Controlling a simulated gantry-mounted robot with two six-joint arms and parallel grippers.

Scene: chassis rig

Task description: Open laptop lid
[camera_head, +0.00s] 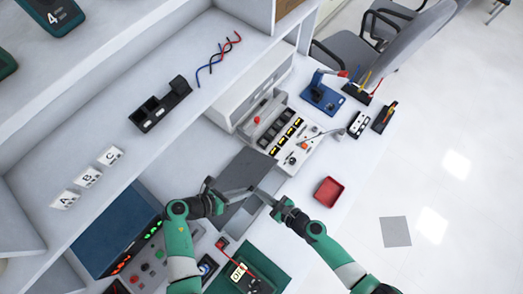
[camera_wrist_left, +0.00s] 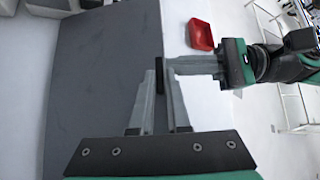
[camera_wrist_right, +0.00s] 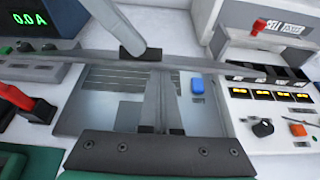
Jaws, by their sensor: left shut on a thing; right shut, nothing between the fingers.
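The laptop's dark grey lid (camera_head: 245,169) is tilted up from its base, partly open. Its flat outer face (camera_wrist_left: 95,85) fills the left of the left wrist view. In the right wrist view the lid's edge (camera_wrist_right: 90,57) runs across above the grey base (camera_wrist_right: 95,112). My left gripper (camera_head: 252,190) is shut on the lid's front edge; its fingers (camera_wrist_left: 159,75) pinch the edge. My right gripper (camera_head: 258,189) is shut and empty, close to that edge on the side facing the base. Its tips (camera_wrist_right: 162,75) overlap the lid edge; contact cannot be told.
A red tray (camera_head: 328,192) lies right of the laptop. A control panel (camera_head: 297,143) with switches stands behind it. A blue-topped instrument (camera_head: 108,232) and a green meter (camera_head: 253,275) stand nearer. White tabletop is clear around the tray.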

